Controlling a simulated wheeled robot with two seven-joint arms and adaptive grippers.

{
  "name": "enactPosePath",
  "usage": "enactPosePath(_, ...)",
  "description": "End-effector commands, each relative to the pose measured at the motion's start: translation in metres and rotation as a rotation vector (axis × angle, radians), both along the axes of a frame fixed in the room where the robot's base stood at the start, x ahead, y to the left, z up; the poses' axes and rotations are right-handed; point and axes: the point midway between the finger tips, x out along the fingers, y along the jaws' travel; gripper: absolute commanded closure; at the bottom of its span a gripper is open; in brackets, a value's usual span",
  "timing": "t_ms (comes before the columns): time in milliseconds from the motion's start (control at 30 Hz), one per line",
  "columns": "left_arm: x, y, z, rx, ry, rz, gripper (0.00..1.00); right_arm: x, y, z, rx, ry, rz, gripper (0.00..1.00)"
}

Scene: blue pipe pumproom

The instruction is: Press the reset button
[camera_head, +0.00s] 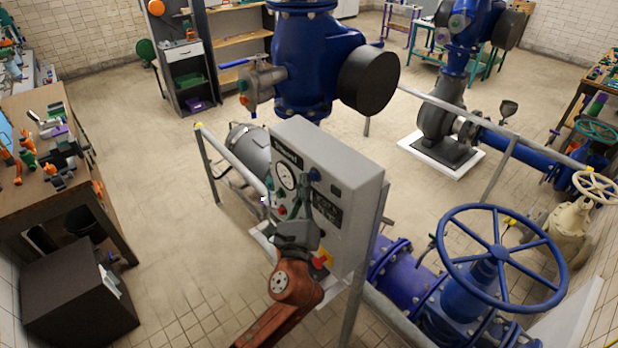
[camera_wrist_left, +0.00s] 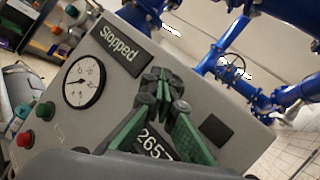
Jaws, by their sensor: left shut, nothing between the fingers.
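The grey control box (camera_head: 352,185) stands on a post in the middle of the head view. It carries a "Stopped" sign (camera_wrist_left: 122,50), a round gauge (camera_wrist_left: 84,82) and a number display reading 2657 (camera_wrist_left: 152,145). A small blue button (camera_head: 314,174) sits right of the gauge; it is the likely reset button, but I see no label. My left gripper (camera_head: 304,183) is shut and empty in front of the panel, its tips close to the blue button. In the left wrist view its green fingers (camera_wrist_left: 162,82) hide that spot; contact cannot be told. My right gripper is not in view.
A green button (camera_wrist_left: 45,110) and a red button (camera_wrist_left: 25,138) sit below the gauge. A red knob (camera_head: 320,262) on yellow is low on the box. Railings surround it, with a large blue handwheel (camera_head: 500,255) at right. Open floor lies left.

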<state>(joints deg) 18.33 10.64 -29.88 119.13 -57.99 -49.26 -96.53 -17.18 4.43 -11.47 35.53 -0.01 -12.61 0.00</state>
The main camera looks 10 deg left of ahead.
Motion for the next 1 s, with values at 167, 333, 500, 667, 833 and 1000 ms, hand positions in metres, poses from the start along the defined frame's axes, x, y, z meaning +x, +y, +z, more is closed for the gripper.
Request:
enactPosePath(167,-0.01,0.008,0.001,0.001,0.002,0.0,1.0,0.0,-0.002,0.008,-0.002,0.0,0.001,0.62)
enactPosePath(333,-0.023,0.018,0.001,0.002,0.002,0.001,1.0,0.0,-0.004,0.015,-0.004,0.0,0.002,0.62)
enactPosePath(500,-0.036,0.028,0.001,0.002,0.002,0.001,1.0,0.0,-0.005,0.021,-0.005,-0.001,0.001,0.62)
enactPosePath(667,-0.045,0.035,0.001,0.001,0.001,0.001,1.0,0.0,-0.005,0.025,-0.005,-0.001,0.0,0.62)
enactPosePath(833,-0.047,0.037,0.0,0.0,0.001,0.0,1.0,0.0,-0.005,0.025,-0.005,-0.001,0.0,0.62)
enactPosePath(1000,-0.047,0.037,0.0,0.0,0.0,0.0,1.0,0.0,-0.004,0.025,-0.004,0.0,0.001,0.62)
